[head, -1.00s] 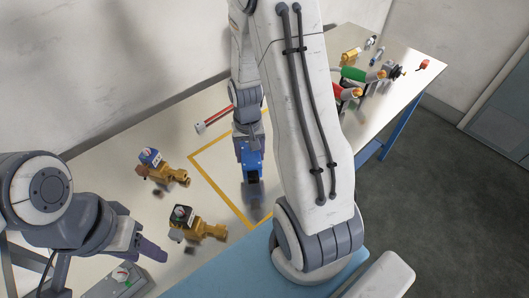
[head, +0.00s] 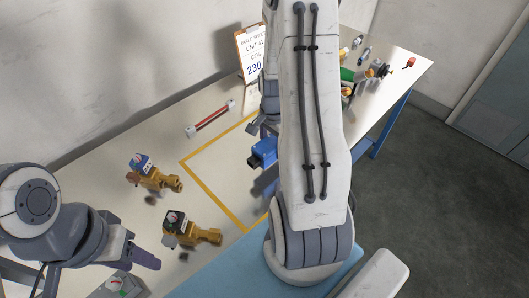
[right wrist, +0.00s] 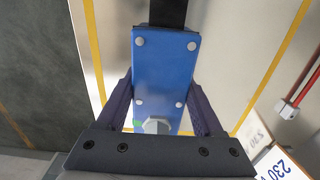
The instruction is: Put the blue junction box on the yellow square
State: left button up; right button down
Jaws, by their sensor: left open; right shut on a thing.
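The blue junction box (head: 263,152) is held by my right gripper (right wrist: 162,104), whose two fingers press its sides in the right wrist view. In the head view the box shows beside my right arm, which hides most of that gripper. The yellow square (head: 212,207) is a taped outline on the table. The box appears over its right part, and a dark shadow lies below it, so it seems raised. Yellow lines also show on both sides of the box in the right wrist view. My left gripper (head: 146,258) is empty and open at the lower left, apart from the square.
Two brass valves (head: 153,174) (head: 193,233) stand left of the square. A build sheet (head: 252,55) stands at the back. A grey box (head: 119,287) is at the front left. Several parts crowd the far right end.

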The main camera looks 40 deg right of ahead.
jog(key=shift+w+a+f, duration=0.2)
jog(key=shift+w+f, duration=0.1)
jog(key=shift+w, duration=0.2)
jog(key=shift+w+a+f, duration=0.15)
jog(key=shift+w+f, duration=0.15)
jog(key=shift+w, duration=0.2)
jog(key=shift+w+f, duration=0.1)
jog(key=shift+f, duration=0.15)
jog(key=shift+f+p, duration=0.5)
jog(key=shift+f, duration=1.35)
jog(key=shift+f, duration=0.15)
jog(key=shift+c, duration=0.2)
grip_release()
